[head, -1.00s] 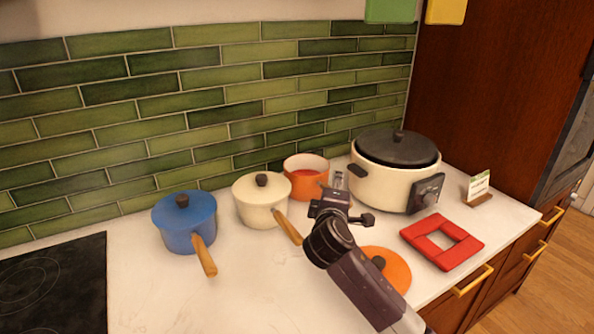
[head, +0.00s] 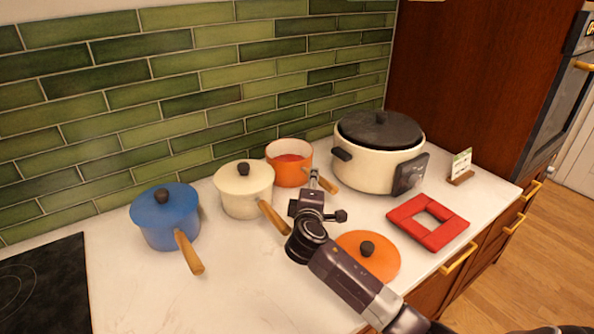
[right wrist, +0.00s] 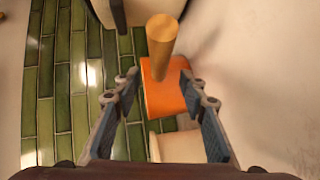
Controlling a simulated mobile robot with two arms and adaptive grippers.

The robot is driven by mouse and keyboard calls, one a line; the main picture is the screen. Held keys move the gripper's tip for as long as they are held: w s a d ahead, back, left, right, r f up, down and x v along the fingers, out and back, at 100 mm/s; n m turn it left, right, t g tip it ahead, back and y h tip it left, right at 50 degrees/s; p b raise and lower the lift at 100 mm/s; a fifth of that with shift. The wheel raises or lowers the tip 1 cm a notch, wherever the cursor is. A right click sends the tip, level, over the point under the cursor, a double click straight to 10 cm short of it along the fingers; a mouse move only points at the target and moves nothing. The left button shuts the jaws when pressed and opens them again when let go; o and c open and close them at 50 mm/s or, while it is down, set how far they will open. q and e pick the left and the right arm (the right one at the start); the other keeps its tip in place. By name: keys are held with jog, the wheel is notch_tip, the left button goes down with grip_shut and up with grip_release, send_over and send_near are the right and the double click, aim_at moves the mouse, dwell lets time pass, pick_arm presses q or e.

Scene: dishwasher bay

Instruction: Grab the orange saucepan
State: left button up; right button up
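The orange saucepan (head: 285,172) stands lidless on the white counter by the tiled wall, with something red inside. Its wooden handle (head: 327,182) points toward the front right. The orange lid (head: 374,262) with a dark knob lies on the counter beside my arm. My right gripper (head: 314,178) is at the handle, just in front of the pan. In the right wrist view, the fingers (right wrist: 158,82) are apart, and the orange saucepan (right wrist: 162,98) and its handle (right wrist: 162,35) appear between and beyond them. Contact cannot be told. My left gripper is out of view.
A cream saucepan (head: 240,195) stands close on the left, its handle near my gripper. A blue saucepan (head: 165,220) is farther left, beside a black hob (head: 45,285). A cream slow cooker (head: 362,170) and a red square trivet (head: 405,215) are on the right.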

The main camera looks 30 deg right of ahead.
aim_at(304, 175)
jog(key=shift+w+d, duration=0.3)
jog(key=shift+w, duration=0.05)
jog(key=shift+p+x, duration=0.35)
jog(key=shift+x, duration=2)
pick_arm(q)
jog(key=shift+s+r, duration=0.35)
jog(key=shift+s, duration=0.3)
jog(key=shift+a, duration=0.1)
pick_arm(e)
grip_shut()
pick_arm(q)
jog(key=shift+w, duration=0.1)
pick_arm(e)
jog(key=shift+w+r, duration=0.1)
jog(key=shift+r, duration=0.1)
